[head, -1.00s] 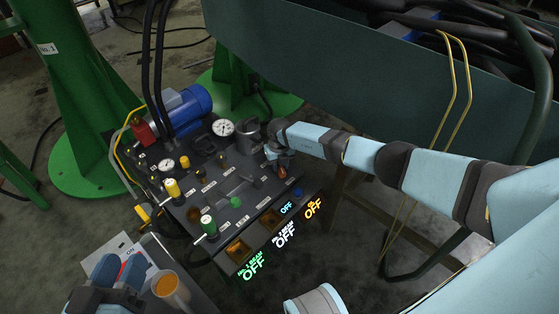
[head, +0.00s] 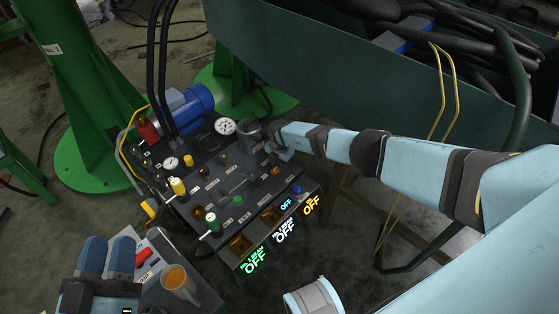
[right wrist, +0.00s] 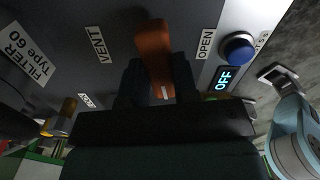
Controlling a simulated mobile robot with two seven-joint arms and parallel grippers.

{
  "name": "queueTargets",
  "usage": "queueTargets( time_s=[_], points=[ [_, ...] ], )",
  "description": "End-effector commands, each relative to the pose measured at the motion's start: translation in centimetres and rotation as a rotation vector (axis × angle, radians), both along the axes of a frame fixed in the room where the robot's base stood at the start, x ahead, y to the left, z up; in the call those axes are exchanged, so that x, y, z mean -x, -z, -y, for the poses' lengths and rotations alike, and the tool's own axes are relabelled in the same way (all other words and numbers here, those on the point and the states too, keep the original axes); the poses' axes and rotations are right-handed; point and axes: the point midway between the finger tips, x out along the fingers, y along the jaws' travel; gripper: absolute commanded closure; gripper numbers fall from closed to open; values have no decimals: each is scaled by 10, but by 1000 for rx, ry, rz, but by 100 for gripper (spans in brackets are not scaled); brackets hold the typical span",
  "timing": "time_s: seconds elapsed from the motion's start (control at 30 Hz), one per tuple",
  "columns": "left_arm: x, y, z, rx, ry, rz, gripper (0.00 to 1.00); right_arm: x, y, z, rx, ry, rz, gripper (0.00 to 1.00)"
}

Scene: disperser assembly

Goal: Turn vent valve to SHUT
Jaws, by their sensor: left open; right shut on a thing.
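The vent valve's orange handle (right wrist: 154,52) stands on the dark panel between the VENT label (right wrist: 96,44) and the OPEN label (right wrist: 206,43) in the right wrist view. My right gripper (right wrist: 156,85) is shut on this handle, with a dark finger on each side. In the head view the handle is a small orange-red spot (head: 276,171) on the panel's right side, beside my right gripper (head: 284,154). I cannot read a SHUT label clearly. My left gripper (head: 107,258) is open at the lower left of the head view, away from the valve.
A blue button (right wrist: 237,47) and a lit OFF display (right wrist: 224,79) sit close to the handle. The panel carries gauges (head: 225,126), yellow and green-based knobs. A cup of orange liquid (head: 178,281) stands near my left gripper. A dark green tub wall (head: 300,60) rises behind.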

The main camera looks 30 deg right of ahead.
Motion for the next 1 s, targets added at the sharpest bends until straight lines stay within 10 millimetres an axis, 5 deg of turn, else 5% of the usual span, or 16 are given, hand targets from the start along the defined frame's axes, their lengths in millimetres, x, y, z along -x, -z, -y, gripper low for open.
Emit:
queueTargets(
  time_s=[0.9, 0.93, 1.0],
  points=[
    [-1, 9, -4, -32, -16, -45, 57, -1, -1, 1, 1, 191, 3, 96],
    [-1, 9, -4, -32, -16, -45, 57, -1, -1, 1, 1, 191, 3, 70],
    [-1, 9, -4, -32, -16, -44, 57, -1, -1, 1, 0, 191, 1, 54]
  ],
)
